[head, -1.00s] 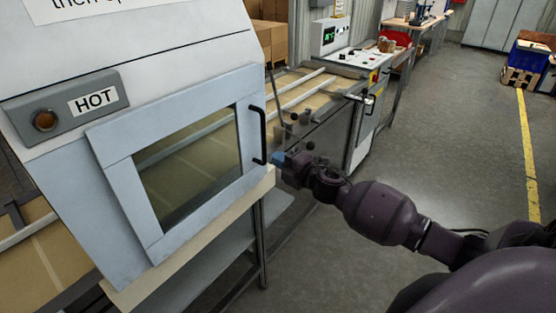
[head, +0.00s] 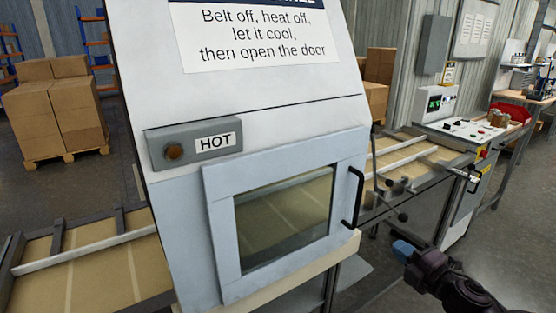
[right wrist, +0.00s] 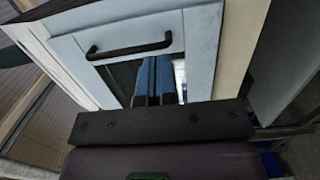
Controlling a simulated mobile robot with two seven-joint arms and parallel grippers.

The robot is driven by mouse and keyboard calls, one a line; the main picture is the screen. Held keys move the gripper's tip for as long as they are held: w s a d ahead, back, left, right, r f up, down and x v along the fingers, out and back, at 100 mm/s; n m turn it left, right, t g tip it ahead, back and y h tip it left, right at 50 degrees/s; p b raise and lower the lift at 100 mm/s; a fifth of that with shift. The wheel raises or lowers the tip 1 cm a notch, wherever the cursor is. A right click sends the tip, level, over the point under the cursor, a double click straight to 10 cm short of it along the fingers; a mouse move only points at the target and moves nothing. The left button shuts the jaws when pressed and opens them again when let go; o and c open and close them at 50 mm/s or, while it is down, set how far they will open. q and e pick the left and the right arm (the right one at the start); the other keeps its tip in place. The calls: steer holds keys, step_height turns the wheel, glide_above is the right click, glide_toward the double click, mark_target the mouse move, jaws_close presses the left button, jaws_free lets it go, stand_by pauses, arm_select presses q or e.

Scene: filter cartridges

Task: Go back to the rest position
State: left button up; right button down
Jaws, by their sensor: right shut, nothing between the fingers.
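My right gripper (head: 402,248) is at the lower right of the head view, just right of the oven-like machine's door (head: 221,240). Its blue fingertips also show in the right wrist view (right wrist: 153,80), close together with nothing between them. The door is pale blue with a window and looks closed. Its black handle (head: 353,198) is to the left of and above the gripper, with a gap between them. In the right wrist view the handle (right wrist: 130,48) shows beyond the fingers. My left gripper is not in view.
A conveyor belt (head: 85,272) runs through the machine (head: 265,110), which has a HOT label (head: 215,142). A control box (head: 432,103) and red tray (head: 513,113) stand at the right. Stacked cartons (head: 55,105) stand back left. Floor at the lower right looks clear.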

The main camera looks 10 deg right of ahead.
steer(key=s+a+f+m+g+h, duration=0.2)
steer(key=s+a+f+m, duration=0.4)
steer(key=s+f+m, duration=0.4)
steer(key=s+a+f+m+g+h, duration=0.2)
steer(key=s+a+f+m+g, duration=0.2)
steer(key=s+f+m, duration=0.5)
step_height(320, 180, down, 2)
steer(key=s+a, duration=0.1)
steer(key=a, duration=0.1)
steer(key=shift+s+a+m+h, duration=0.15)
steer(key=shift+a+m+h, duration=0.15)
steer(key=shift+a+m, duration=0.1)
